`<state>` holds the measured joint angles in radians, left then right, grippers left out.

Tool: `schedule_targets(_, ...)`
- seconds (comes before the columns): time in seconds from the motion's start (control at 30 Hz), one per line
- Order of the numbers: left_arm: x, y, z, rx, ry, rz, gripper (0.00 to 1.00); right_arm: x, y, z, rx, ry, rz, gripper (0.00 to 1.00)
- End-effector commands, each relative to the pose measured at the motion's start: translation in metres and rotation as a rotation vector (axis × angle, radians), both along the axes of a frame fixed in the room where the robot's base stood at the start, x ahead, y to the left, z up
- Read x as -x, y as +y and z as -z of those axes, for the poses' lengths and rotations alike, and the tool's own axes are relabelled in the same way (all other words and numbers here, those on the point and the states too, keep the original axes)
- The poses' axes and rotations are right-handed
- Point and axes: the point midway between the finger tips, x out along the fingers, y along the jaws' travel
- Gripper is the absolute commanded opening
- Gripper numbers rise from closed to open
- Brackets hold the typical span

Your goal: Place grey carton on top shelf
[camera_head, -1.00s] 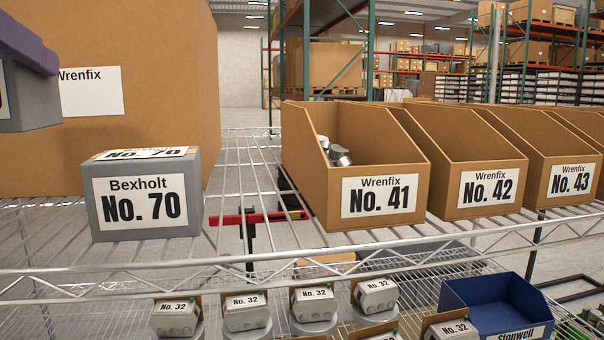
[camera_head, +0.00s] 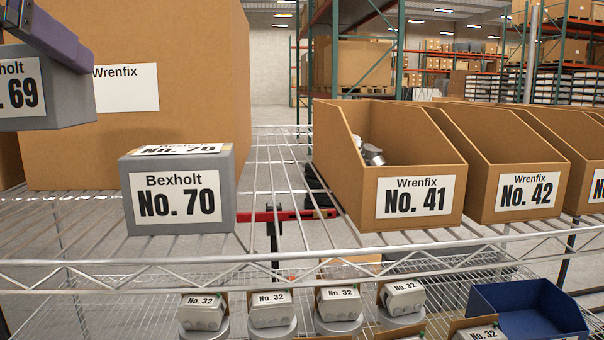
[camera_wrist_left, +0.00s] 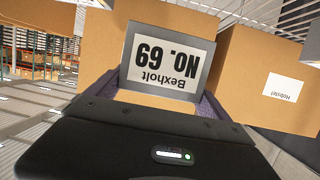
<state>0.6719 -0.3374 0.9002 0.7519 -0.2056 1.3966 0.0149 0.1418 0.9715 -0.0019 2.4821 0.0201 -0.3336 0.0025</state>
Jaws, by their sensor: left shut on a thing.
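A grey carton labelled Bexholt No. 69 (camera_head: 60,95) is at the upper left of the head view. My left gripper (camera_head: 50,32), with purple fingers, is shut on it and holds it above the top shelf (camera_head: 275,190). In the left wrist view the carton (camera_wrist_left: 168,60) appears upside down between the fingers (camera_wrist_left: 165,95). A second grey carton, Bexholt No. 70 (camera_head: 180,192), stands upright on the top shelf, right of and below the held one. My right gripper is not in view.
A large brown Wrenfix box (camera_head: 190,100) stands behind the cartons. Open brown bins No. 41 (camera_head: 375,210) and No. 42 (camera_head: 488,200) stand to the right. Bare wire shelf lies between carton No. 70 and bin No. 41. A lower shelf holds several No. 32 parts and a blue bin (camera_head: 530,310).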

Motion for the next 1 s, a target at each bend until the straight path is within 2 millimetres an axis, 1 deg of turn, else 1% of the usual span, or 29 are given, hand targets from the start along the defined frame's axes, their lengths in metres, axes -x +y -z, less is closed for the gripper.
schedule_targets(0.4, 0.0, 0.0, -0.001, -0.001, -0.002, 0.0, 0.26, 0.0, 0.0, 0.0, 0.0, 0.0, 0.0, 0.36)
schedule_targets(0.57, 0.001, -0.003, 0.004, -0.008, -0.002, 0.001, 0.26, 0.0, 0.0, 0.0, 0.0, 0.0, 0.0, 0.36)
schedule_targets(0.67, 0.001, -0.005, 0.012, -0.012, -0.001, 0.003, 0.26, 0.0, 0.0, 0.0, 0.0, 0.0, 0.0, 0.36)
schedule_targets(0.77, 0.002, -0.002, 0.023, -0.005, -0.002, 0.003, 0.26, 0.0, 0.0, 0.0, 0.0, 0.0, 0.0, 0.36)
schedule_targets(0.9, 0.001, -0.001, 0.045, -0.003, -0.001, 0.001, 0.26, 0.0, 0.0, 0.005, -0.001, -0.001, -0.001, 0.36)
schedule_targets(1.0, 0.001, 0.0, 0.055, -0.001, -0.002, 0.001, 0.26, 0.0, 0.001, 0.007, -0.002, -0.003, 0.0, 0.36)
